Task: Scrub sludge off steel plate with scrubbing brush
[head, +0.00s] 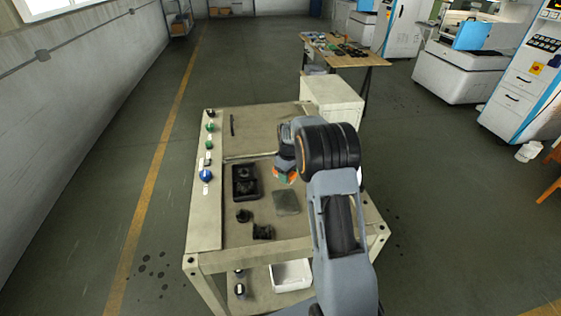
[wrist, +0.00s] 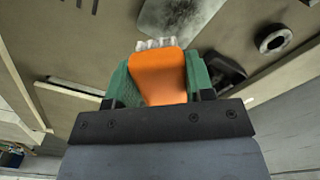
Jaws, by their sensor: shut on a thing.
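The scrubbing brush (wrist: 158,78) has an orange body and pale bristles that show past its far end in the wrist view. My gripper (wrist: 158,85), with green fingers, is shut on it from both sides. In the head view my gripper (head: 286,174) is over the bench, just behind the steel plate, with a bit of orange showing. The steel plate (head: 287,203) is a grey square lying flat on the bench top. In the wrist view the plate (wrist: 155,20) is beyond the bristles and carries a dark, speckled sludge patch (wrist: 187,12). I cannot tell whether the bristles touch it.
A black tray (head: 236,194) holding a dark part stands left of the plate. Two black parts (head: 243,215) (head: 262,233) lie near the front. Knobs (head: 206,175) line the bench's left strip. A white bin (head: 291,275) sits on the lower shelf.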

